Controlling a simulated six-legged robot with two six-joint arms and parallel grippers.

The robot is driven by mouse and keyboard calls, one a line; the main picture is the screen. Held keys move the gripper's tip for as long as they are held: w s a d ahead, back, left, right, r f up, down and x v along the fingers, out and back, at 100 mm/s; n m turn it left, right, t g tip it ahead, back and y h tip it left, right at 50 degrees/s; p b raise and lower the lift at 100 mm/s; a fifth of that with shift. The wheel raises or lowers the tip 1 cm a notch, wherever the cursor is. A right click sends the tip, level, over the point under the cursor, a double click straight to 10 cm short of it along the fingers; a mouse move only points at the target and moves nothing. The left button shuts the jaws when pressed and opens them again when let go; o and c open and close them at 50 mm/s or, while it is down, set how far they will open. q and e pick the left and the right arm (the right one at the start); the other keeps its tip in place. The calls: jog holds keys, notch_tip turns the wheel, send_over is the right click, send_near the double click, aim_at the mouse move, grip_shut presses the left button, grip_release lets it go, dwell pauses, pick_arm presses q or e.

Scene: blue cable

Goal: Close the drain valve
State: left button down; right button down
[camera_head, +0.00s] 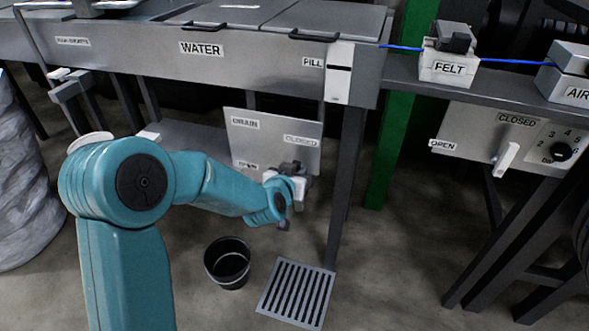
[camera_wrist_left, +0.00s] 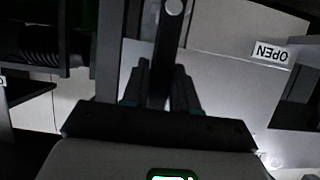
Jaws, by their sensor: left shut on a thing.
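The drain panel (camera_head: 258,143) is a pale plate below the water tank, with DRAIN, CLOSED and OPEN labels. CLOSED (camera_head: 300,140) is at its upper right, and OPEN (camera_head: 248,166) is at its lower left. My left gripper (camera_head: 290,168) is at the panel's lower right and hides the valve handle in the head view. In the left wrist view my left gripper (camera_wrist_left: 161,88) is shut on a dark bar-shaped valve handle (camera_wrist_left: 165,48), which runs up between the fingers. The OPEN label shows upside down at the right there (camera_wrist_left: 270,51). My right gripper is not in view.
A black bucket (camera_head: 228,262) and a floor grate (camera_head: 296,293) lie below the panel. A table leg (camera_head: 346,185) stands just right of the gripper. Another OPEN/CLOSED panel (camera_head: 478,140) with a white lever is at the right. A blue cable (camera_head: 510,61) runs above.

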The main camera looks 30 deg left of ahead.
pick_arm(q)
jog(key=shift+d, duration=0.1)
jog(key=c, duration=1)
grip_release()
jog(key=shift+o, duration=0.2)
jog(key=b+v, duration=0.2)
jog(key=v, duration=1.4)
jog(key=shift+s, duration=0.15)
